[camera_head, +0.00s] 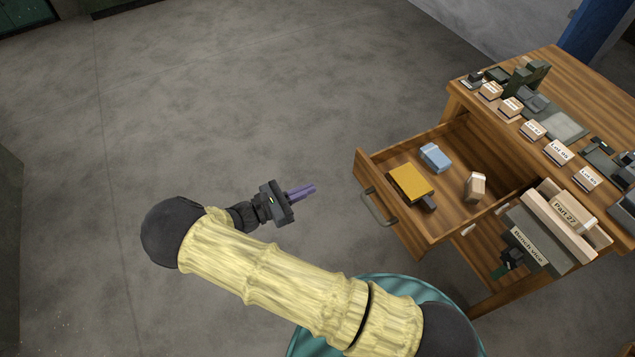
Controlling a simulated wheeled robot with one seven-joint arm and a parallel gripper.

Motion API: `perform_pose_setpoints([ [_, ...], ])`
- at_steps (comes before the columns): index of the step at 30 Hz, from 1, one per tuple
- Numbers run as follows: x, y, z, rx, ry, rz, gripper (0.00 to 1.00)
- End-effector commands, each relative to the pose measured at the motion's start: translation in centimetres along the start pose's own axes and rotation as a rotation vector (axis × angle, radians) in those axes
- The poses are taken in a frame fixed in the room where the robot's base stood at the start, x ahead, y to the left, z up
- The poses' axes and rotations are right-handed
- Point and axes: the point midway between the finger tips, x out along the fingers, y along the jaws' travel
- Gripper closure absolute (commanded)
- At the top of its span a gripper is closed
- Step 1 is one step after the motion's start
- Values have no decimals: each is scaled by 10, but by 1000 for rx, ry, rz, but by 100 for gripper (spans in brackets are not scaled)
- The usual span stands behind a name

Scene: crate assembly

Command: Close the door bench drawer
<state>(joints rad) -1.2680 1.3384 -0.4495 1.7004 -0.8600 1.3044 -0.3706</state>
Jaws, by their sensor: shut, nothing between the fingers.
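The wooden bench (570,75) stands at the right, and its drawer (370,172) is pulled far out toward the left. A metal bar handle (377,209) is on the drawer's front face. Inside lie a yellow box-like item (410,182) with a dark end, a light blue block (435,156) and a small tan box (475,186). My gripper (312,188) is shut and empty, with its purple fingers pointing right toward the drawer front. It is apart from the drawer, left of the handle.
The bench top holds several labelled boxes (557,152), a green-grey device (529,76) and trays. A shelf piece marked "Bench Vice" (531,249) and a block marked "Part 27" (565,214) sit at the bench's near side. Grey floor (230,90) is clear left of the drawer.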

Motion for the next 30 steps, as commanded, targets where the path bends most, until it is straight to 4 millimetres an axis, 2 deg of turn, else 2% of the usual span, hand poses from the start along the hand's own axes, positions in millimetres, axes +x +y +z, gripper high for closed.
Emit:
perform_pose_setpoints([
  [15, 90, -1, 2, -3, -3, -5, 100],
  [21, 119, -1, 2, -1, -1, -3, 100],
  [30, 128, 0, 0, 0, 0, 0, 100],
])
